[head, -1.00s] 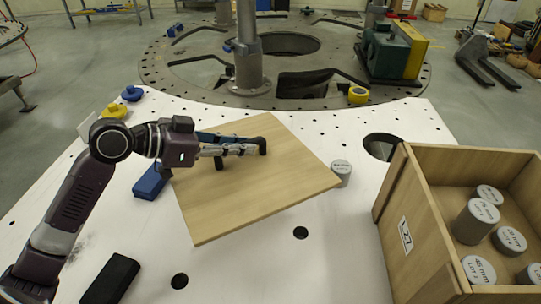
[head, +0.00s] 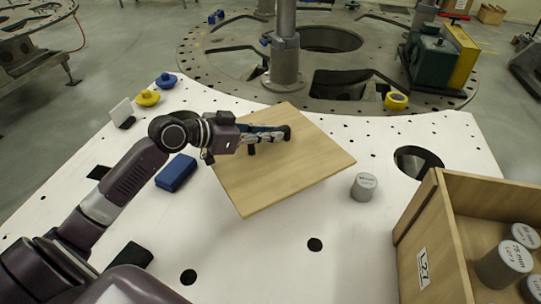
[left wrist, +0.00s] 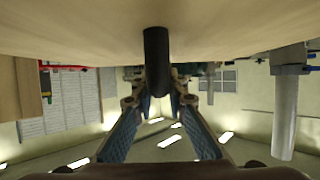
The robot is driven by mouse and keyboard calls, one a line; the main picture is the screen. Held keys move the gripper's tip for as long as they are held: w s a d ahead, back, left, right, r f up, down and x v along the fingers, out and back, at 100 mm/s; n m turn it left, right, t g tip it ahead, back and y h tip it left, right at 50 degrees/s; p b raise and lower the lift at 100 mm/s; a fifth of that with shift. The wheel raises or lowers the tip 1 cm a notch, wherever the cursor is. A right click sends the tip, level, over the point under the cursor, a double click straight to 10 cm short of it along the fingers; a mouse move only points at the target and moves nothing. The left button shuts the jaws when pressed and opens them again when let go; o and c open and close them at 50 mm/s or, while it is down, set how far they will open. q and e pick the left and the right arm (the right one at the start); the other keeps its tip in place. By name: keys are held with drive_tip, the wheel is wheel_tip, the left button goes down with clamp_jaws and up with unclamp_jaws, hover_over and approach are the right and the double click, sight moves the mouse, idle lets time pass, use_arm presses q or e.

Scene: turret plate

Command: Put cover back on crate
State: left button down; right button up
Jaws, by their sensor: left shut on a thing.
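The cover is a flat light-wood board (head: 290,175) above the white plate, slightly tilted in the head view. My left gripper (head: 270,136) is shut on its dark handle, near the board's far left part. In the left wrist view the cover's pale face (left wrist: 80,30) fills the top, and the dark handle (left wrist: 157,62) stands between the fingers (left wrist: 158,105). The crate (head: 428,232) is an open wooden box with a label, at the right, partly cut off by the frame. Its open top shows grey cylinders (head: 505,262) inside. My right gripper is not in view.
A grey cylinder (head: 364,187) stands on the white plate (head: 330,270) between cover and crate. A blue block (head: 176,172) lies left of the cover. Yellow (head: 147,98) and blue (head: 166,80) knobs sit at the far left edge. The plate has a large hole (head: 418,160) beyond the crate.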

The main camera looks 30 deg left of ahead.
sight(270, 146)
use_arm(q)
wheel_tip(270, 146, down, 4)
drive_tip(key=shift+f, duration=0.15)
wheel_tip(270, 146, down, 4)
drive_tip(key=shift+w+f+p, duration=0.1)
drive_tip(key=shift+f+p, duration=0.05)
drive_tip(key=shift+p, duration=0.4)
drive_tip(key=shift+f, duration=0.15)
drive_tip(key=shift+f, duration=0.1)
drive_tip(key=c, duration=2.1)
unclamp_jaws()
drive_tip(key=shift+f, duration=0.1)
drive_tip(key=shift+o, duration=0.8)
